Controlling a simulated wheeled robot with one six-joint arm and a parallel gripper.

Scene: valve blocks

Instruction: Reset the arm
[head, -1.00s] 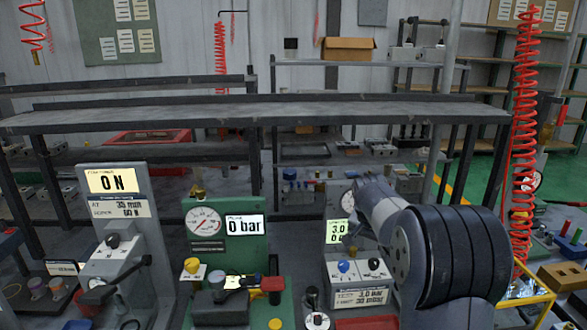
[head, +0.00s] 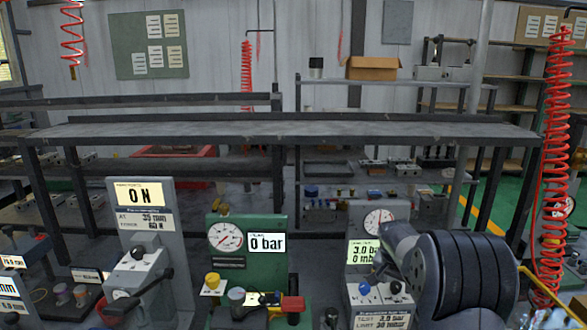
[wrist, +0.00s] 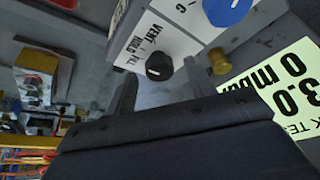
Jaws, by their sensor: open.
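My arm reaches in from the lower right of the head view, over a grey test station with a round gauge (head: 379,217) and a green display (head: 362,252) reading 3.0 and 0 mbar. My gripper is hidden behind the arm there. In the wrist view my gripper (wrist: 160,78) is open, with its two fingers apart and nothing held between them. A black knob (wrist: 159,66) on the station's white panel shows just beyond the fingers. A blue knob (wrist: 226,8) and a brass fitting (wrist: 219,62) are close by. I cannot tell whether a finger touches anything.
A green station (head: 274,222) reading 0 bar and a grey station (head: 126,226) reading 0 N stand to the left. A long grey shelf (head: 300,130) crosses behind them. A coiled red hose (head: 556,150) hangs at the right. Open space lies above the stations.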

